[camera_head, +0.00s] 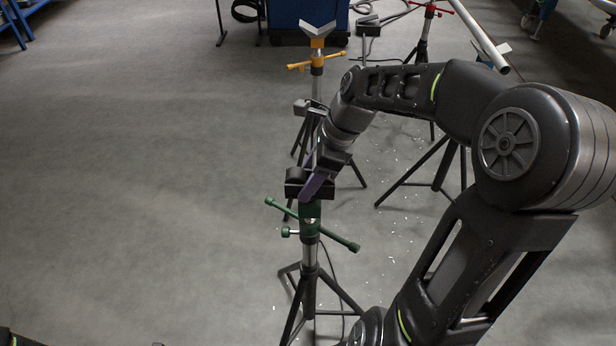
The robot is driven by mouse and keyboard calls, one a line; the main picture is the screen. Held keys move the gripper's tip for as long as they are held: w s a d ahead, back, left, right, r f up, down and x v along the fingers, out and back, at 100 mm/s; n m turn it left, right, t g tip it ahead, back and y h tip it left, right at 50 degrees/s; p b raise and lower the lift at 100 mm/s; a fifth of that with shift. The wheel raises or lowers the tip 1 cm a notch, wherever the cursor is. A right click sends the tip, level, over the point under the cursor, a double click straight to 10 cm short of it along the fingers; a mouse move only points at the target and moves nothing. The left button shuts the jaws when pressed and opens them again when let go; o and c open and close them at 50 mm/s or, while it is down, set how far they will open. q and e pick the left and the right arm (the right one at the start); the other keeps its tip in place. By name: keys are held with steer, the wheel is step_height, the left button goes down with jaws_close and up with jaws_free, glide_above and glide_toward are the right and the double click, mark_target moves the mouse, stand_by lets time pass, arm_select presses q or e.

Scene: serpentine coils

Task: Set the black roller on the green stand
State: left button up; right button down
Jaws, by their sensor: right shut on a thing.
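The green stand (309,219) stands on black tripod legs in the lower middle, with green cross-handles. The black roller (295,183) is at the top of the green stand, partly hidden by the fingers. My right gripper (311,187), with purple fingers, reaches down from above and is shut on the roller. The roller looks very close to the stand's head; I cannot tell whether it rests on it. My left gripper is not in view.
A yellow stand (316,62) with a V-shaped head stands behind. A red stand (424,37) stands farther right near a long pale pipe (478,34). A blue cabinet (290,14) is at the back. White bits litter the floor; the left floor is clear.

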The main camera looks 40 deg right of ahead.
steer(key=shift+f+b, duration=0.3)
steer(key=shift+f, duration=0.25)
steer(key=shift+f, duration=0.2)
steer(key=shift+f+b, duration=0.4)
steer(key=shift+f, duration=0.1)
steer(key=shift+s+f, duration=0.1)
steer(key=shift+f, duration=0.05)
steer(key=c, duration=0.5)
jaws_free()
steer(key=shift+v, duration=3.9)
